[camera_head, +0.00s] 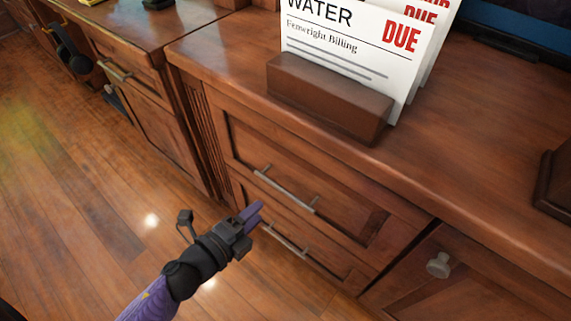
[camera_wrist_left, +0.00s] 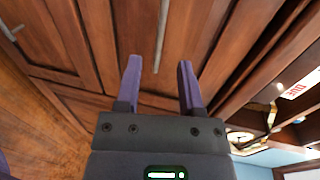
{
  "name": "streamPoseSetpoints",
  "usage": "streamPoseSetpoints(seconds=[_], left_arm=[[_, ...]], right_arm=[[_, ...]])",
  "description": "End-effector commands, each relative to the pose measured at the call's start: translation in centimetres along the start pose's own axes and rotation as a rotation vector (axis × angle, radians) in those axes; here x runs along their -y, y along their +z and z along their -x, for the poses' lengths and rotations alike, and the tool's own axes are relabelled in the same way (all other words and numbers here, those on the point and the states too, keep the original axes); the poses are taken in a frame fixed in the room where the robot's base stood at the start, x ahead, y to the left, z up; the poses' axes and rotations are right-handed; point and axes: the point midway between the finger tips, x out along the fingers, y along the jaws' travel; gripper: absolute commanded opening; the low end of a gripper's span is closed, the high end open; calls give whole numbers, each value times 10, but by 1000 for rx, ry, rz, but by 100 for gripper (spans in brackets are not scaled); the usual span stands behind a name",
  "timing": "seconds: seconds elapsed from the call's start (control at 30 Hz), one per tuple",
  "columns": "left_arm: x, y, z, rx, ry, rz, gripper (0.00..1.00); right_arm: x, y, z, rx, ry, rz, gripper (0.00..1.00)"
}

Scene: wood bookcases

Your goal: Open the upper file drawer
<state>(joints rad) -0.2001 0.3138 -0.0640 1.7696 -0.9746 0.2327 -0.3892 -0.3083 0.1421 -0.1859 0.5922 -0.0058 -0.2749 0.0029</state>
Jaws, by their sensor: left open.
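The upper file drawer (camera_head: 335,205) is a brown wood panel under the counter and looks shut. Its straight metal handle (camera_head: 286,190) runs across its front. My left gripper (camera_head: 257,211) is open and empty, in front of the drawers, just below and left of the upper handle in the head view. In the left wrist view the upper handle (camera_wrist_left: 163,35) lies ahead of the gap between my left fingers (camera_wrist_left: 160,75), apart from them. The lower drawer (camera_head: 318,258) has a similar handle (camera_head: 284,242), partly hidden by my gripper. My right gripper is not in view.
A brown holder (camera_head: 330,98) with white bills (camera_head: 350,40) stands on the counter above the drawers. A cabinet door with a round knob (camera_head: 439,265) is at the right. Headphones (camera_head: 70,50) hang at the far left. Open wood floor (camera_head: 85,190) lies to the left.

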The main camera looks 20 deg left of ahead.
Motion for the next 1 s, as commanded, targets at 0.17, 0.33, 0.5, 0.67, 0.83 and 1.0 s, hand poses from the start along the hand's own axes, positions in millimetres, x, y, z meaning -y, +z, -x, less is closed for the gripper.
streamPoseSetpoints(seconds=[0.17, 0.33, 0.5, 0.67, 0.83, 1.0], left_arm=[[-1, 0, -37, -2, -3, -4, 49], [-1, 0, -74, 0, -1, -2, 49], [0, 0, -93, 1, 0, 1, 49], [0, 0, -97, 1, 1, 2, 49], [1, 0, -96, 1, 0, 2, 43], [1, 0, -96, 1, 0, 3, 7]], right_arm=[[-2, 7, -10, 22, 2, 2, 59], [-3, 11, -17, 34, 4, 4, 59], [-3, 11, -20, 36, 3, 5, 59], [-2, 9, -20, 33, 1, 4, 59], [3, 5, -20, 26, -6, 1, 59], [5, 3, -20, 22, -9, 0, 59]])
